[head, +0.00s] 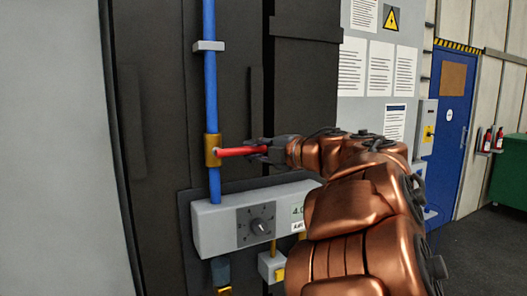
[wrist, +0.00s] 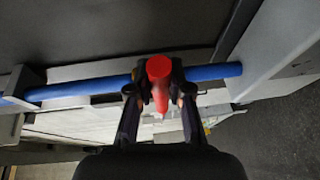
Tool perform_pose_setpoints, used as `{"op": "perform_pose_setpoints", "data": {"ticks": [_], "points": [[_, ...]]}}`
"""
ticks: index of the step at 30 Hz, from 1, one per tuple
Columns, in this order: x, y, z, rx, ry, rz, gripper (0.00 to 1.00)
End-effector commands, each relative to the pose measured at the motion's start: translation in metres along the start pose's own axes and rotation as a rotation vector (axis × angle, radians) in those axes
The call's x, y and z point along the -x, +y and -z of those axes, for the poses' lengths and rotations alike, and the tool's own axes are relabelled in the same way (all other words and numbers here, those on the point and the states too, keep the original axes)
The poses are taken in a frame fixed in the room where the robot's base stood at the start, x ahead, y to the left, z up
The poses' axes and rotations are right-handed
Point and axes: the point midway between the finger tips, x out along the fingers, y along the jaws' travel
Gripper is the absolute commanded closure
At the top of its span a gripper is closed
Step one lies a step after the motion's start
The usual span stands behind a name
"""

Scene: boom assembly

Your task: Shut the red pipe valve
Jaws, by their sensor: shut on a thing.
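The red valve handle (head: 240,151) sticks out to the right, about level, from the brass valve body (head: 212,150) on the upright blue pipe (head: 210,90). My gripper (head: 262,150) is shut on the handle's right end. In the wrist view the red handle (wrist: 160,82) stands between the two fingertips of my gripper (wrist: 160,98). The blue pipe (wrist: 85,88) runs across that view behind the fingers.
A grey control box (head: 225,222) with a dial sits below the valve, close under my arm. A dark panel (head: 150,120) stands behind the pipe. A grey bracket (head: 208,46) holds the pipe higher up. A blue door (head: 450,125) is further right.

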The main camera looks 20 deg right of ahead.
Motion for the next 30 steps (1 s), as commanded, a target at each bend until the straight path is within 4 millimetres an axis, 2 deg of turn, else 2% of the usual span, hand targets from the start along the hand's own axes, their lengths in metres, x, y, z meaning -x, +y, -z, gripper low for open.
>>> {"op": "perform_pose_setpoints", "data": {"ticks": [9,10,17,26,30], "points": [[-0.001,0.002,0.003,0.005,0.005,-0.002,1.00],[-0.001,0.002,0.003,0.005,0.005,-0.002,0.78],[0.000,0.001,0.001,0.003,0.002,-0.002,0.55],[0.001,0.001,0.000,0.002,0.000,-0.001,0.55],[0.010,0.001,0.000,0.003,0.000,-0.001,0.55]]}}
